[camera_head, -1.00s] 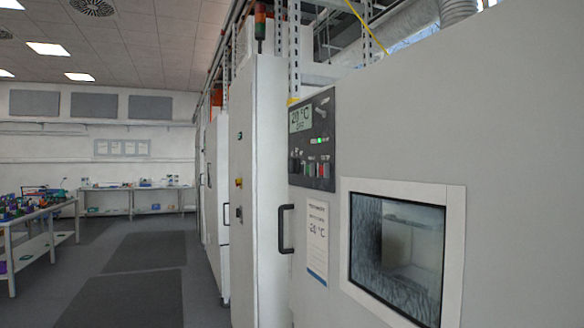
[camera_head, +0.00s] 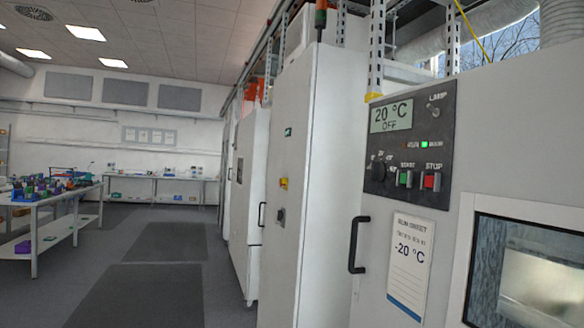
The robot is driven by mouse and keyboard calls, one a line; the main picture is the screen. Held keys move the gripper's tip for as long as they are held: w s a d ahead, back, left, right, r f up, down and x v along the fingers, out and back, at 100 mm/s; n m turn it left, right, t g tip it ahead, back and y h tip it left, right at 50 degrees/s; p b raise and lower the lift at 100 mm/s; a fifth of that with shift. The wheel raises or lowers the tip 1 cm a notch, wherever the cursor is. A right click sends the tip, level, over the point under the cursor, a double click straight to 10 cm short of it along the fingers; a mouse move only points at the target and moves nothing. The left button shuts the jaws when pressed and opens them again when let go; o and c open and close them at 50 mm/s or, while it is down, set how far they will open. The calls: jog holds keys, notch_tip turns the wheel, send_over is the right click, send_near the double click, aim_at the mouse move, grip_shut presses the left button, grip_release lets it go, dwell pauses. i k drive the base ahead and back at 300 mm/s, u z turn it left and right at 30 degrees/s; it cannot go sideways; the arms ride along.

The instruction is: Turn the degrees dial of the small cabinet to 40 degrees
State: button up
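The cabinet at the right carries a dark control panel (camera_head: 408,145). Its display (camera_head: 391,117) reads "20 °C OFF". A round black dial (camera_head: 379,166) sits at the panel's lower left; its scale marks are too small to read. Beside it are a green START button (camera_head: 404,178) and a red STOP button (camera_head: 432,181). A LAMP switch (camera_head: 435,112) is at the upper right, and a small green light (camera_head: 424,145) glows below it. My gripper is not in view.
A black door handle (camera_head: 357,245) sticks out left of a run sheet (camera_head: 410,265) reading "-20 °C". A window (camera_head: 530,275) is at the right. Tall white cabinets (camera_head: 300,180) line the aisle. The grey floor (camera_head: 140,295) at the left is open, beside a workbench (camera_head: 40,215).

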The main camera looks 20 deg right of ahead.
aim_at(377, 170)
jog(key=u, duration=0.05)
jog(key=i, duration=1.55)
jog(key=z, duration=0.7)
